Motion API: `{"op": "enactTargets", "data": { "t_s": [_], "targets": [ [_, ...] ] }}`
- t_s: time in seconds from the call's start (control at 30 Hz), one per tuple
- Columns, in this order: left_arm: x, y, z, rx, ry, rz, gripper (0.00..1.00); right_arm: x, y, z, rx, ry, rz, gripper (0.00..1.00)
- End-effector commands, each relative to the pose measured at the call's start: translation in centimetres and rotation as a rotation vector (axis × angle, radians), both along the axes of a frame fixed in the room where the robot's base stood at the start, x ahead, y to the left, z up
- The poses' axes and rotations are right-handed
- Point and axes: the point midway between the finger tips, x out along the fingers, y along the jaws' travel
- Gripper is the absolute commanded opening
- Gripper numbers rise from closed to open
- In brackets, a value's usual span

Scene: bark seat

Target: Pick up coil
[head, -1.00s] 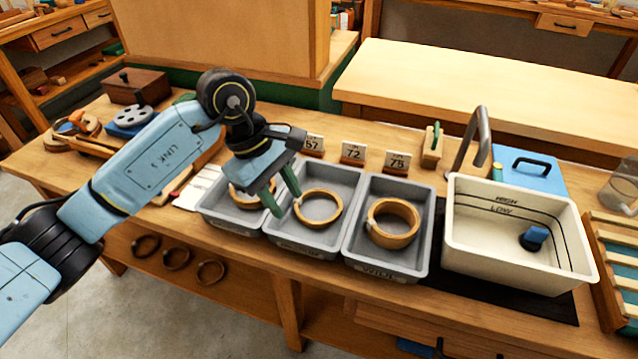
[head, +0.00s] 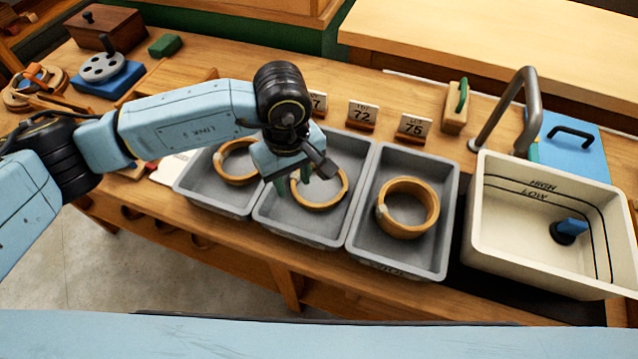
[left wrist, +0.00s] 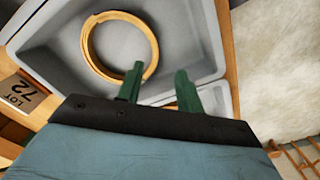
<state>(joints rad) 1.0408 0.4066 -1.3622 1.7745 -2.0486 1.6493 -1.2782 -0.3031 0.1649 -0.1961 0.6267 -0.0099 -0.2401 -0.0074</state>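Three tan ring-shaped coils sit in three grey trays. The left coil (head: 236,176) lies in the left tray (head: 193,186). The middle coil (head: 325,203) lies in the middle tray (head: 285,229). The thicker right coil (head: 408,222) lies in the right tray (head: 396,257). My left gripper (head: 293,186) is over the middle tray, at the left side of the middle coil, and partly hides it. In the left wrist view its green fingers (left wrist: 160,88) are apart, close to the rim of a coil (left wrist: 88,50). I cannot tell whether they touch it. My right gripper is out of view.
Number cards, including 72 (head: 362,113) and 75 (head: 413,126), stand behind the trays. A cream basin (head: 480,225) with a grey faucet (head: 505,100) stands at right. A blue fixture (head: 102,77) and wooden box (head: 105,30) are at the back left.

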Motion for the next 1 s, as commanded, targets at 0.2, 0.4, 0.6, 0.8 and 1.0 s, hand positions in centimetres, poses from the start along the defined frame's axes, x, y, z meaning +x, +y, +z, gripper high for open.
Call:
{"op": "enactTargets", "data": {
  "t_s": [0.2,0.4,0.6,0.8,1.0],
  "targets": [
    [0.1,-0.5,-2.4,-0.001,0.004,0.000,0.36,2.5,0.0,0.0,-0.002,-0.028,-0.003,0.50],
    [0.3,-0.7,-5.0,-0.001,0.002,0.000,0.36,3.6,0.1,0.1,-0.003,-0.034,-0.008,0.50],
    [0.4,-0.7,-5.4,-0.001,0.000,0.000,0.36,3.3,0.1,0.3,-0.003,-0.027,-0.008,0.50],
    [0.3,-0.7,-5.4,-0.001,0.000,0.000,0.23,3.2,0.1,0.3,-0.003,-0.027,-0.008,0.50],
    [0.4,-0.7,-5.3,-0.001,0.000,0.000,0.00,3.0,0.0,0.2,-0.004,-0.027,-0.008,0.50]
  ]
}}
